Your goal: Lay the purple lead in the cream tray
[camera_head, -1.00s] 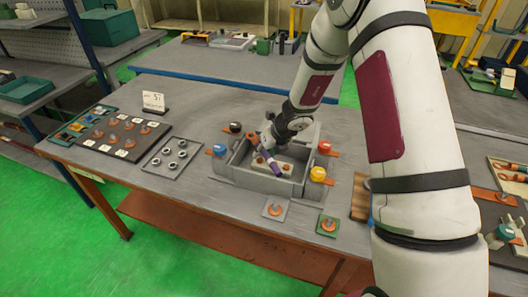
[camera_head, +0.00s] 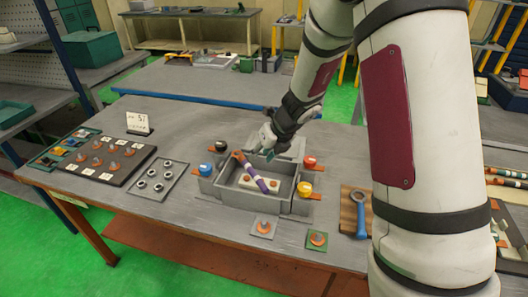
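The purple lead (camera_head: 254,178), with an orange upper end, leans at a slant inside a grey open box (camera_head: 236,204). Its lower end is over or on the cream tray (camera_head: 262,187) on the box floor; I cannot tell whether they touch. The tray has small orange-brown spots or pieces on it. My gripper (camera_head: 268,157) points down at the back of the box, just right of the lead's upper part, and looks apart from it. Its fingers are small and partly hidden, so their opening is unclear.
Black (camera_head: 221,146), blue (camera_head: 206,169), red (camera_head: 309,163) and yellow (camera_head: 305,189) round pieces stand around the box. A tray of rings (camera_head: 159,180) and a dark board (camera_head: 107,160) lie left. Two small plates lie in front. My arm covers the right side.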

